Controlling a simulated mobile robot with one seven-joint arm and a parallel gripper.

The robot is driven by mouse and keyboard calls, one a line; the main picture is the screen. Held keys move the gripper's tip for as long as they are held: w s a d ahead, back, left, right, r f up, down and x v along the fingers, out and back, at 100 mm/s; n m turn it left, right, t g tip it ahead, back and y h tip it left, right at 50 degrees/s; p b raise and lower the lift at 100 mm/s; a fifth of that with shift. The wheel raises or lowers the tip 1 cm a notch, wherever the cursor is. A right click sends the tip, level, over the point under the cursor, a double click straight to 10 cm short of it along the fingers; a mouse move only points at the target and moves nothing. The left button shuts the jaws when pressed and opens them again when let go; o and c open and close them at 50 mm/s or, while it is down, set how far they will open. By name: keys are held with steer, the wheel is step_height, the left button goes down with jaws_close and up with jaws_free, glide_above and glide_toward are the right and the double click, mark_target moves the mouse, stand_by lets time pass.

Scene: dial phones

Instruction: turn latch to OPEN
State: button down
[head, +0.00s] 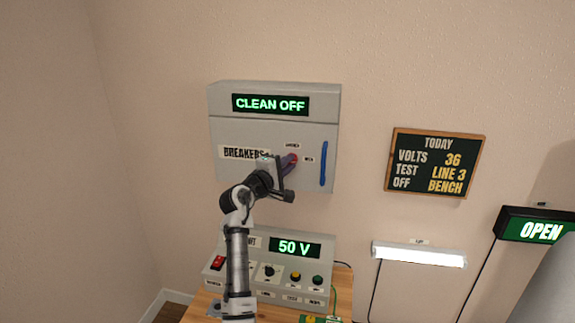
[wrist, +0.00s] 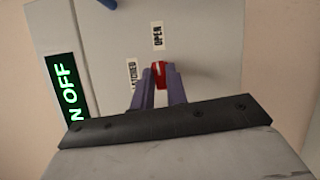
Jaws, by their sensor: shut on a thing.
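The red latch (wrist: 159,74) sits on the grey breaker box (head: 225,132), and it also shows in the head view (head: 292,158). My gripper (wrist: 160,88) is shut on it, with one purple finger on each side; my gripper also shows at the box front in the head view (head: 286,165). In the wrist view, the OPEN label (wrist: 157,36) is above the latch and the LATCHED label (wrist: 131,76) is left of it. The visible part of the latch points up toward OPEN. Its base is partly hidden by my fingers.
A blue handle (head: 323,163) is on the box's right side. The box's display (head: 270,104) reads CLEAN OFF. Below stands a bench panel (head: 318,262) reading 50 V. A chalkboard (head: 434,162) and a lit lamp (head: 418,255) are on the wall to the right.

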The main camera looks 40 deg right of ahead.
steer(key=shift+m, duration=0.5)
steer(key=c, duration=1.4)
jaws_free()
steer(key=b+v, duration=0.2)
steer(key=v, duration=1.1)
steer(key=shift+s+a+r, duration=0.15)
steer(key=shift+a+r, duration=0.1)
steer(key=shift+a, duration=0.1)
